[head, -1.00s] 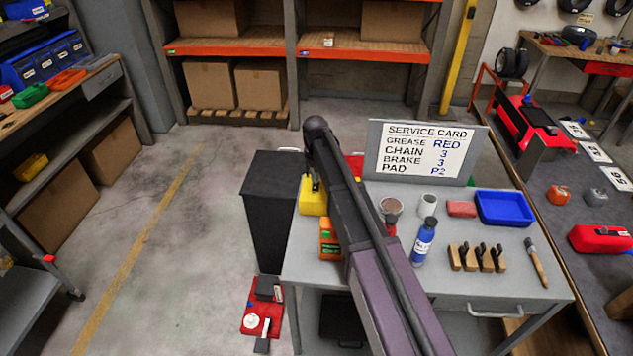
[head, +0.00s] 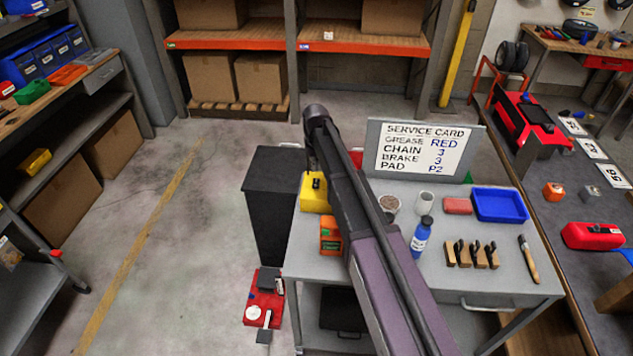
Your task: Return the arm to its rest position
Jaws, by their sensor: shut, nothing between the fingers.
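My arm (head: 375,255) rises from the bottom of the head view and reaches up over the left part of the grey service table (head: 505,285). Its dark rounded joint (head: 317,115) is at the top, in front of the floor behind the table. My gripper does not show; I cannot see where it is. The arm hides part of the table top and some things on it.
On the table are a service card (head: 421,150), a blue tray (head: 500,205), a blue bottle (head: 421,236), a yellow item (head: 313,197) and an orange box (head: 330,236). A black cabinet (head: 275,205) stands left. Floor farther left is clear.

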